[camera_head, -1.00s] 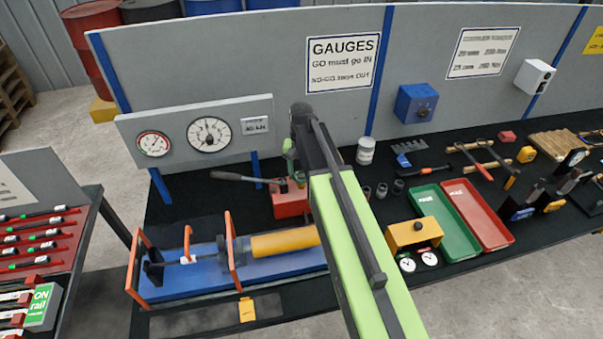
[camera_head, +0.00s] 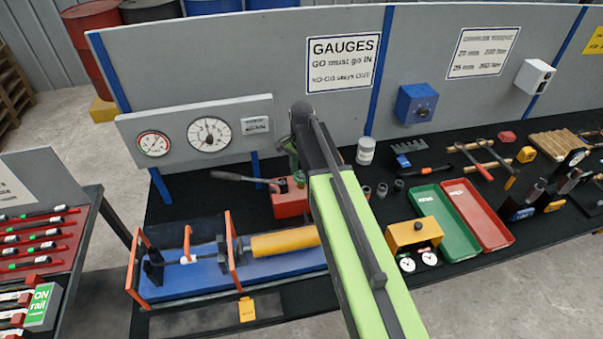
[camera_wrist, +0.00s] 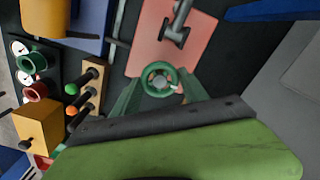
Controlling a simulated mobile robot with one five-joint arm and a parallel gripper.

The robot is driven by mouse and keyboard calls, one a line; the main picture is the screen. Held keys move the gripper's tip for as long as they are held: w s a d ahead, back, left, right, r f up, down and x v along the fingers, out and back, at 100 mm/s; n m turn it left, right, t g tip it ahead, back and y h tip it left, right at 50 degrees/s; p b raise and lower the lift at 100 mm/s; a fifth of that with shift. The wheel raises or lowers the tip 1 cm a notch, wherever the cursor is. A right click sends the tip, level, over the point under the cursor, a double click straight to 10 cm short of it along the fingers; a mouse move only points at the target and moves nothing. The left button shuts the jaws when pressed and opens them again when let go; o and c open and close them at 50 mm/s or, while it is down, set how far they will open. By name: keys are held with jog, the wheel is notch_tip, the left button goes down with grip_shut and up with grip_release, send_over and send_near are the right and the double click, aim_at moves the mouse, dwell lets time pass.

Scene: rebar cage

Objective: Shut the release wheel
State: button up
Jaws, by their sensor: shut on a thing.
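The release wheel (camera_wrist: 160,67) is a small green ring with a hub, at the centre of the wrist view beside the red pump body (camera_wrist: 174,30). My gripper (camera_wrist: 158,84) has its green fingers on either side of the wheel and is shut on it. In the head view the red pump (camera_head: 290,203) sits on the black bench with its dark lever pointing left. My arm stands in front there and hides the wheel and most of my gripper.
A blue ram bed (camera_head: 200,281) with orange hoops and a yellow cylinder (camera_head: 283,243) lies in front of the pump. A gauge panel (camera_head: 180,134) stands behind. Green (camera_head: 423,198) and red trays, small cups and a yellow block (camera_head: 412,235) crowd the right.

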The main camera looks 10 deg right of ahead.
aim_at(302, 176)
dwell(0.4)
jog(key=o, duration=1.4)
jog(key=shift+c, duration=0.2)
notch_tip(302, 176, up, 18)
jog(key=p, duration=1.7)
jog(key=shift+f, duration=0.25)
jog(key=shift+f, duration=0.1)
